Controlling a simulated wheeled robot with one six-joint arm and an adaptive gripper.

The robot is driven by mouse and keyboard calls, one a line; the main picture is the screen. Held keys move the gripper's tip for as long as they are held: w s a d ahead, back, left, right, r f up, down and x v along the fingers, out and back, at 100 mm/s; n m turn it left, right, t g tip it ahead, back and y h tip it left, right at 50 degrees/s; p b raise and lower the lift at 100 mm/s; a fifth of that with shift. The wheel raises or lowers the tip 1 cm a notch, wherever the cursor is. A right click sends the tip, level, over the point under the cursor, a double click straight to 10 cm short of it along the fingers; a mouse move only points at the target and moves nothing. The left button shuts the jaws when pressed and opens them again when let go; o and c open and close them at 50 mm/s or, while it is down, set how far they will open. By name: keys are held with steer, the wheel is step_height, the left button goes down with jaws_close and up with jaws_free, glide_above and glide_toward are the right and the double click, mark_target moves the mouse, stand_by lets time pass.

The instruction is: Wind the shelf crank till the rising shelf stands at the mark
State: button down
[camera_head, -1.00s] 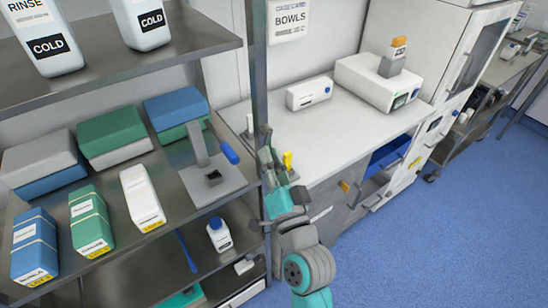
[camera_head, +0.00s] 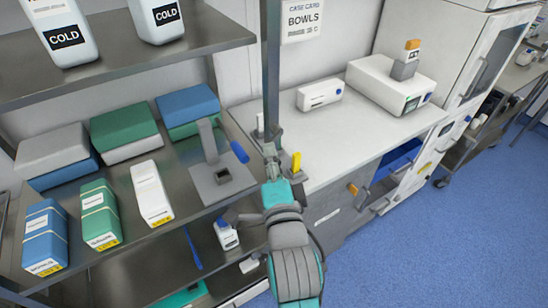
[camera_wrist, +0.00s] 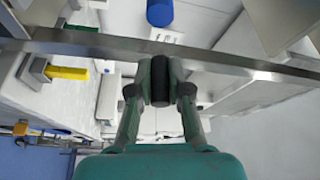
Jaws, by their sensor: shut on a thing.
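My gripper (camera_head: 270,150) is beside the upright shelf post (camera_head: 271,75), at the right end of the middle shelf (camera_head: 115,215). In the wrist view my gripper (camera_wrist: 160,82) is shut around a dark, rounded crank grip (camera_wrist: 160,80). My fingers stand on either side of it. The rest of the crank is mostly hidden by my gripper and the post. A yellow piece (camera_head: 296,161) on a grey mount stands just right of the gripper; it also shows at left in the wrist view (camera_wrist: 67,73). I cannot tell whether it is the mark.
Boxes (camera_head: 115,125) and a grey stand with a blue handle (camera_head: 239,151) are on the middle shelf. A white bottle (camera_head: 227,236) stands below. The white counter (camera_head: 340,130) right of the post holds devices. Blue floor (camera_head: 440,240) is open at right.

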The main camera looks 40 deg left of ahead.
steer(key=shift+s+r+m+h, duration=0.1)
steer(key=shift+r+m+h, duration=0.2)
steer(key=shift+m, duration=0.2)
steer(key=c, duration=1.1)
jaws_free()
steer(key=shift+f, duration=0.1)
steer(key=v, duration=1.1)
steer(key=shift+s+d, duration=0.3)
steer(key=shift+d, duration=0.05)
